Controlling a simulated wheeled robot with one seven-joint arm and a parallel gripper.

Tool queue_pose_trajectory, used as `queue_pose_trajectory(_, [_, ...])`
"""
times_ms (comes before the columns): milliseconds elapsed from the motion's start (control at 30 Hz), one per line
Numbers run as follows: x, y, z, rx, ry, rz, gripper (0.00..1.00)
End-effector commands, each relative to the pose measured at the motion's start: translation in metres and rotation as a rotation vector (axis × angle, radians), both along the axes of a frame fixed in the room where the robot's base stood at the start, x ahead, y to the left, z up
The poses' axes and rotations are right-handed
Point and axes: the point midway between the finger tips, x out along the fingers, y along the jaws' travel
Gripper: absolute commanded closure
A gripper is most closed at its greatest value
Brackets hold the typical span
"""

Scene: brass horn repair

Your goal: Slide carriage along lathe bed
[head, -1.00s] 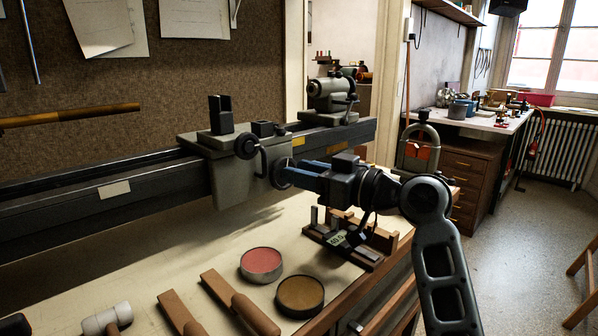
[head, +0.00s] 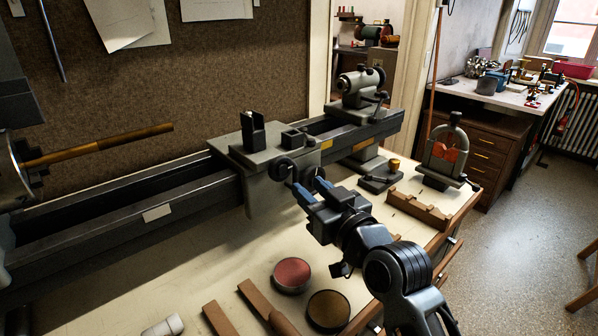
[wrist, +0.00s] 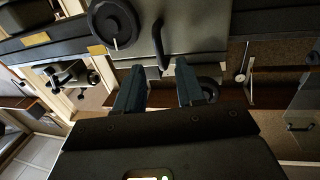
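The grey carriage (head: 250,182) sits on the dark lathe bed (head: 110,222), left of the tailstock (head: 358,88). A black handwheel (head: 283,168) is on its front. My gripper (head: 306,184) is in front of the carriage apron, its blue fingers pointing at it. In the wrist view the fingers of my gripper (wrist: 158,78) are apart. A dark bent lever (wrist: 160,48) on the carriage (wrist: 185,30) shows near the gap between the fingertips. The handwheel (wrist: 115,22) is to the upper left there. I cannot tell whether any finger touches the lever.
On the bench below are a red round tin (head: 291,274), a brown round tin (head: 328,309) and wooden-handled tools (head: 262,302). A wooden rack (head: 418,211) and a grey clamp-like stand (head: 446,150) are at the right. Floor to the right is open.

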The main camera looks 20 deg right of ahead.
Motion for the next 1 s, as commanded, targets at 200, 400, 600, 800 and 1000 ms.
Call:
queue_pose_trajectory(200, [0.034,0.004,0.002,0.0,-0.001,0.002,0.62])
queue_pose_trajectory(400, [0.048,0.006,0.001,0.001,-0.001,0.001,0.62])
queue_pose_trajectory(600, [0.05,0.006,0.0,0.001,-0.001,0.001,0.62])
queue_pose_trajectory(800, [0.05,0.006,0.0,0.001,0.0,0.001,0.72])
queue_pose_trajectory(1000, [0.05,0.006,0.0,0.001,0.0,0.001,0.92])
